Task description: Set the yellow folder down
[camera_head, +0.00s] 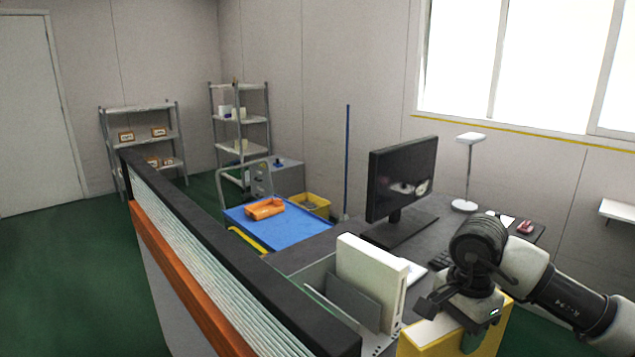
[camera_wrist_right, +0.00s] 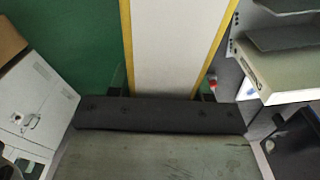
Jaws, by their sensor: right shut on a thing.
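The yellow folder (camera_head: 432,338) is in my right gripper (camera_head: 452,318) at the lower right of the head view, beside the desk organizer. Its lower part runs out of the frame. In the right wrist view the folder (camera_wrist_right: 172,45) shows edge-on, with a pale middle between two yellow sides. The right gripper (camera_wrist_right: 163,96) is shut on it there, near the dark bar. My left gripper is not in view.
A desk organizer holds a white binder (camera_head: 368,275) and a grey folder (camera_head: 352,302), left of the gripper. A monitor (camera_head: 400,180), lamp (camera_head: 465,205) and red mouse (camera_head: 525,227) stand behind. A partition (camera_head: 200,265) runs along the left. A blue-topped cart (camera_head: 290,232) stands beyond.

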